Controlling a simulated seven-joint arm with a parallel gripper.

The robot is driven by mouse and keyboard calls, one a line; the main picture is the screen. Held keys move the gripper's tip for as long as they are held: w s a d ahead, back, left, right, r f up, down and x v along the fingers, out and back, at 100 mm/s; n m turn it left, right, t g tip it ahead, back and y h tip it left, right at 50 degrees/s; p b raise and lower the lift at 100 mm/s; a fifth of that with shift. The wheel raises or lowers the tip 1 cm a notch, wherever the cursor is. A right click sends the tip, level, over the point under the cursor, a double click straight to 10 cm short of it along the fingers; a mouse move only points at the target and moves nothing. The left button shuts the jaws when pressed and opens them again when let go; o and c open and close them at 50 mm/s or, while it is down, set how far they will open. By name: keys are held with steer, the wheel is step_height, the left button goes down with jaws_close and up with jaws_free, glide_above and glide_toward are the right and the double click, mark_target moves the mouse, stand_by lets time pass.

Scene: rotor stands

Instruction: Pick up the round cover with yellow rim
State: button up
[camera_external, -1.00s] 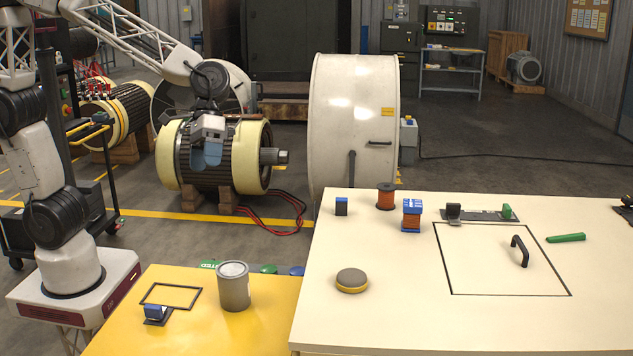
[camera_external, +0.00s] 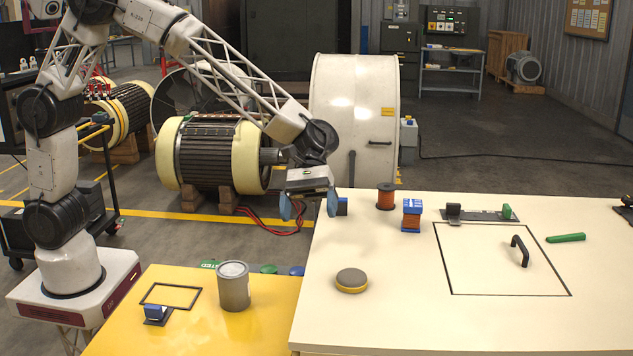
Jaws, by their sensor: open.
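The round cover with yellow rim (camera_external: 352,281) lies flat on the white table (camera_external: 400,325), near its left edge. It has a grey top and a yellow band around its side. My gripper (camera_external: 308,210) is open and empty, with its two blue fingers pointing down. In the picture it is above and to the left of the cover, by the white table's back left corner. One finger overlaps a small dark block with a blue top (camera_external: 342,207) in the picture; I cannot tell how close they are.
A black handle (camera_external: 520,251) stands inside a marked square to the right. A grey can (camera_external: 234,287) stands on the yellow table (camera_external: 262,335) to the left. The white table around the cover is clear.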

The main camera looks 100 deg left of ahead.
mark_target(352, 271)
steer(key=w+f+n, duration=0.1)
steer(key=w+f, duration=0.1)
steer(key=w, duration=0.1)
steer(key=w+d+f+n+h, duration=0.1)
steer(key=w+f, duration=0.1)
steer(key=w, duration=0.1)
steer(key=w+f+n+h, duration=0.1)
steer(key=w+f, duration=0.1)
steer(key=w, duration=0.1)
steer(key=shift+w+d+n+t, duration=0.15)
steer(key=shift+n+t, duration=0.15)
steer(key=shift+t, duration=0.1)
steer(key=shift+d+f, duration=0.1)
steer(key=shift+d, duration=0.05)
steer(key=shift+x, duration=1.15)
steer(key=shift+d, duration=0.15)
steer(key=shift+x, duration=2.45)
steer(key=shift+c, duration=0.5)
steer(key=c, duration=1)
